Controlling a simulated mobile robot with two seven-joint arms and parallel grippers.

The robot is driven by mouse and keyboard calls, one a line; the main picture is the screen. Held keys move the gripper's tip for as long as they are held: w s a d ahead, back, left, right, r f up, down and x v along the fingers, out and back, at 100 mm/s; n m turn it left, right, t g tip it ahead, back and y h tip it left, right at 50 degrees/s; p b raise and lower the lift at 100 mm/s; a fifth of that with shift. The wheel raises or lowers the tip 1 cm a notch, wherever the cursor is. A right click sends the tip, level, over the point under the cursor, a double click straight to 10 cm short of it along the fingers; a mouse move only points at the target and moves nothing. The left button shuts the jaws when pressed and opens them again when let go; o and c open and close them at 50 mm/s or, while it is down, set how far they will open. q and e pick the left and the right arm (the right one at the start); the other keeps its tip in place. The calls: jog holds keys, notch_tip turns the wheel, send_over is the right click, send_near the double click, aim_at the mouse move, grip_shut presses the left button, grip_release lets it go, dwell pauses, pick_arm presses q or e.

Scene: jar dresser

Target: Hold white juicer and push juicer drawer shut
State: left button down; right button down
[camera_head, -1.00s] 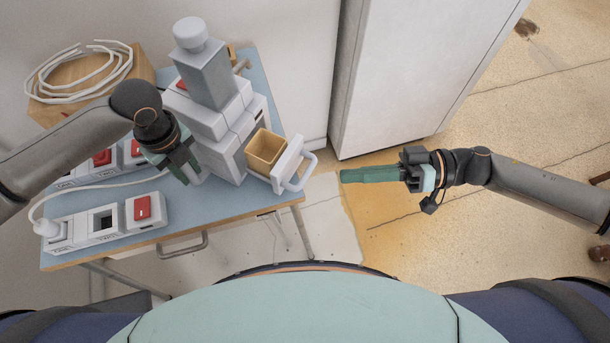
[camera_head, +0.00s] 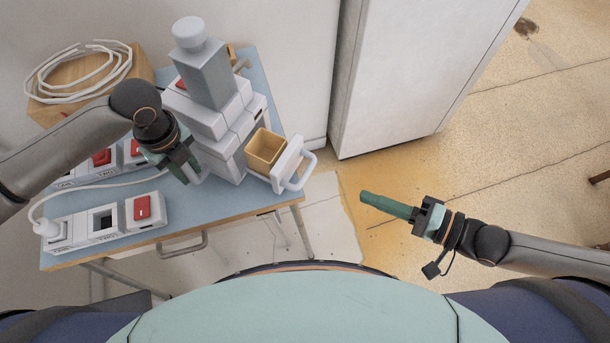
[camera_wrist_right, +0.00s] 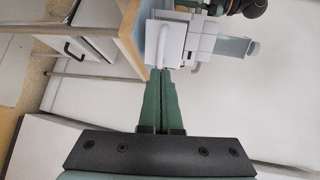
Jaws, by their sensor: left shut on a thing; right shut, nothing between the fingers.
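The white juicer (camera_head: 216,125) stands on the blue table, with a tall grey chute and a white cap on top. Its drawer (camera_head: 290,165) sticks out on the right side, with a tan bin (camera_head: 265,149) in it and a looped handle. My left gripper (camera_head: 188,172) is shut on the juicer at its front left; the exact contact is partly hidden. My right gripper (camera_head: 364,196) is shut and empty, off the table, to the right of and below the drawer handle, apart from it. In the right wrist view its closed green fingers (camera_wrist_right: 163,80) point toward the white juicer (camera_wrist_right: 190,40).
A wooden block with a coiled white cable (camera_head: 85,75) stands at the back left. A tall white cabinet (camera_head: 400,70) stands behind right. Open floor lies around my right arm.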

send_near(278, 158)
jog(key=f, duration=0.3)
jog(key=shift+w+d+f, duration=0.2)
jog(key=shift+w+f, duration=0.1)
jog(key=shift+f, duration=0.1)
